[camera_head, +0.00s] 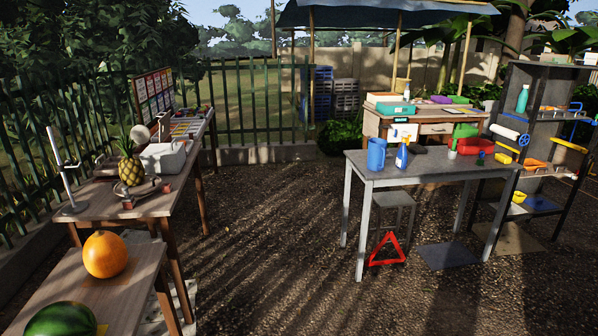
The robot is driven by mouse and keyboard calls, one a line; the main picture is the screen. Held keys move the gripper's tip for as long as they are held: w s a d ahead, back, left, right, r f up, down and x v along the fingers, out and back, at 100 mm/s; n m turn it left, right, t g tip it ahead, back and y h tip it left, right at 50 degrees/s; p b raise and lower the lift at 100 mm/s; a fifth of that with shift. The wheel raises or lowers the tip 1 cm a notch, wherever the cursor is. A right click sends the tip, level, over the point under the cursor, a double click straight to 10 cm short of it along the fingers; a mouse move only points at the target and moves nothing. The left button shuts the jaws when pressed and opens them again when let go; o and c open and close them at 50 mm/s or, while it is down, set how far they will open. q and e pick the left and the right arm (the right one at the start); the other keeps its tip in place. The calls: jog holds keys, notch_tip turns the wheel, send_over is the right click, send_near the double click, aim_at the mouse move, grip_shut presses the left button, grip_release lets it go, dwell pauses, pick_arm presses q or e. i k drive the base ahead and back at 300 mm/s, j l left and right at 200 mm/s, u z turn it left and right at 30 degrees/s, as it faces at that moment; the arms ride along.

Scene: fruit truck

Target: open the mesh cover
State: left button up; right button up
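I cannot make out a mesh cover in the head view. A pale grey box-like container (163,157) stands on the left wooden table, behind a pineapple (131,171); I cannot tell whether it has a mesh part. Neither of my grippers is in view.
An orange pumpkin (105,254) and a watermelon (62,320) sit on the near-left wooden table (133,290). A grey table (440,168) at the right holds a blue jug (377,154) and a spray bottle (402,155). Open gravel ground (270,230) lies between.

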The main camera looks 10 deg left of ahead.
aim_at(171, 158)
jog(key=i+l, duration=0.1)
jog(key=i, duration=1.8)
jog(key=i+l+u, duration=0.1)
jog(key=i+u, duration=0.35)
jog(key=i+l+u, duration=0.3)
jog(key=i+u, duration=0.2)
jog(key=i+l+u, duration=0.9)
jog(key=l, duration=0.15)
jog(key=i+l+u, duration=0.2)
jog(key=l+u, duration=0.3)
jog(key=l, duration=0.15)
